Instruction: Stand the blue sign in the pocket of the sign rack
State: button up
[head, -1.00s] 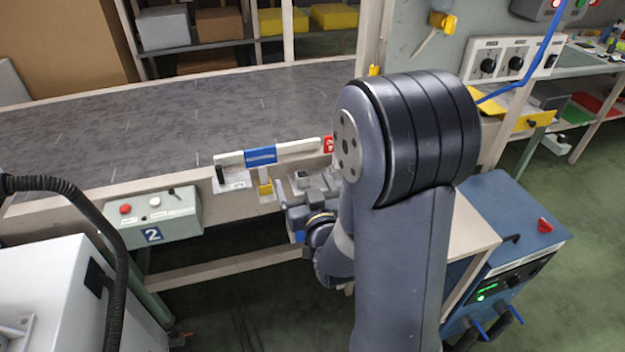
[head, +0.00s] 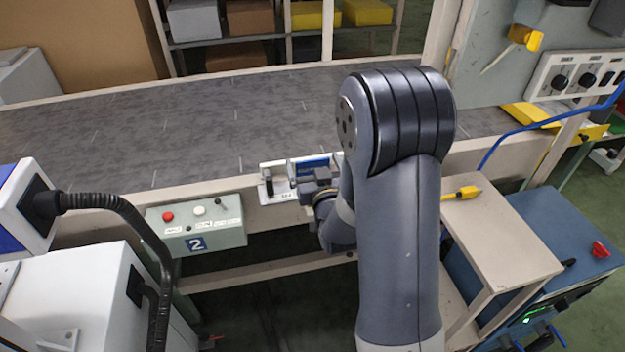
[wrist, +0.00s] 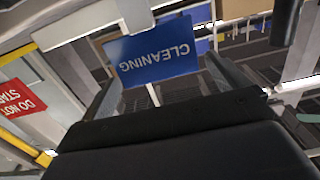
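The blue sign (wrist: 158,52) reads "CLEANING" upside down in the wrist view. A thin white stem (wrist: 153,94) runs from it down behind the black body of my gripper. In the head view the blue sign (head: 314,162) shows just above my gripper (head: 312,186), at the conveyor's front edge. The sign rack's white bar (head: 272,166) is at the sign's left and is partly covered by my arm. The rack's pocket is not clearly seen.
A red "DO NOT START" sign (wrist: 18,108) stands to the left in the wrist view. A control box marked 2 (head: 196,225) hangs on the conveyor front. A yellow-handled tool (head: 462,193) lies on the side table (head: 500,235). The conveyor belt (head: 200,125) is clear.

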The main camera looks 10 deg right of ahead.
jog(key=c, duration=1.2)
jog(key=shift+o, duration=0.2)
